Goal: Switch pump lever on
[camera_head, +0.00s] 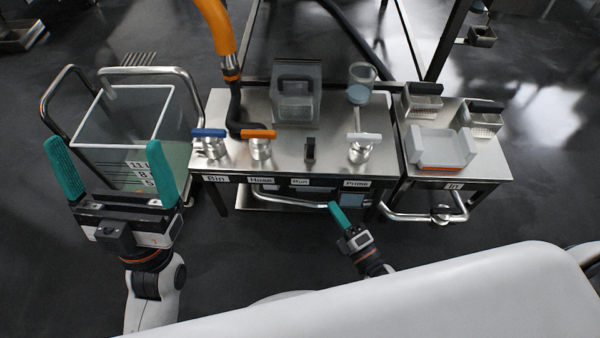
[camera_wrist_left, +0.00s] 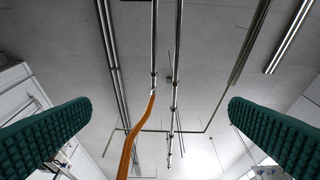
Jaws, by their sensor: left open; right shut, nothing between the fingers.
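A steel bench (camera_head: 228,168) carries a row of controls labelled Bin, Hose, Run and Prime. A small dark upright lever (camera_head: 310,150) stands above the Run label; none of the labels reads pump. A blue-handled valve (camera_head: 210,143) is above Bin, an orange-handled valve (camera_head: 260,144) above Hose, and a pale-handled valve (camera_head: 361,147) above Prime. My left gripper (camera_head: 110,150) is open and empty in front of the bin, left of the bench. In the left wrist view its green fingers (camera_wrist_left: 160,125) are wide apart. My right gripper (camera_head: 337,212) is shut and empty below the bench's front edge.
A clear bin (camera_head: 127,116) on a metal-railed cart stands left of the bench. An orange hose (camera_head: 215,25) comes down behind the valves. A grey container (camera_head: 296,95) and a clear cup (camera_head: 361,75) stand at the back. A side table (camera_head: 490,165) holds trays; a rail (camera_head: 420,217) runs in front.

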